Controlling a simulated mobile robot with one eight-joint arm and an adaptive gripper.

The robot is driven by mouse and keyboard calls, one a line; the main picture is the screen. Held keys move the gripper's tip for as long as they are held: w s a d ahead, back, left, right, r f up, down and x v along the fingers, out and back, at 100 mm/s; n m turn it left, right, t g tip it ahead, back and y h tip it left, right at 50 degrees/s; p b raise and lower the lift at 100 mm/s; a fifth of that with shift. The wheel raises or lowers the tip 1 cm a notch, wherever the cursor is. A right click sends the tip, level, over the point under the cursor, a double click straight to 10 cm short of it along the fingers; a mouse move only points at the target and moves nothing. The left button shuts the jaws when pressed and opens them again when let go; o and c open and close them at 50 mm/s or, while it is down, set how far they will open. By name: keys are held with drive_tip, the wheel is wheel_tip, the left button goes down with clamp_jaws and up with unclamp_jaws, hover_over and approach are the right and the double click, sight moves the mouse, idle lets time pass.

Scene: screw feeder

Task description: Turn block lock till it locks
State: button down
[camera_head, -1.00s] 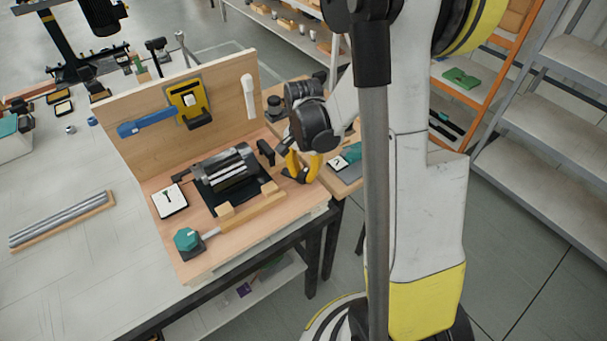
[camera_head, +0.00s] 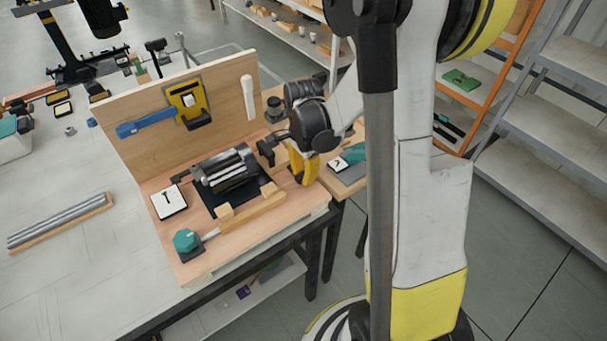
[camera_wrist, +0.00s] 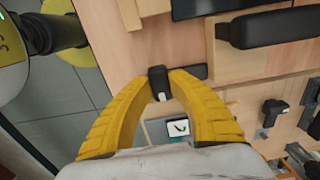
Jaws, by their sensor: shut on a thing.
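The block lock looks like a small black knob (camera_wrist: 157,76) on the wooden board in the wrist view, with a dark flat strip beside it to the right. My gripper (camera_wrist: 160,88) has its two yellow fingers shut on this knob, one tip on each side. In the head view my gripper (camera_head: 303,178) is at the right end of the board, fingers pointing down, and the knob is hidden behind them. The feeder (camera_head: 226,170), a dark and silver cylinder, lies to its left on a black base.
A black handle (camera_wrist: 265,28) sticks out close to my fingers in the wrist view; it also shows in the head view (camera_head: 265,152). An upright wooden panel (camera_head: 232,92) stands behind the feeder. A teal knob (camera_head: 187,240) is at the board's front left corner.

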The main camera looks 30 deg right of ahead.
sight(303, 174)
drive_tip(key=c, duration=1.2)
unclamp_jaws()
drive_tip(key=shift+c, duration=0.2)
wheel_tip(303, 174, up, 12)
drive_tip(key=s+a+r+n+t, duration=0.3)
drive_tip(key=s+a+n, duration=0.2)
drive_tip(key=n, duration=0.4)
drive_tip(key=s+a+r+n+t, duration=0.3)
drive_tip(key=s+a+n+t, duration=0.1)
drive_tip(key=a+n, duration=0.4)
drive_tip(key=shift+s+a+n, duration=0.25)
drive_tip(key=shift+s+n, duration=0.15)
drive_tip(key=shift+s, duration=0.5)
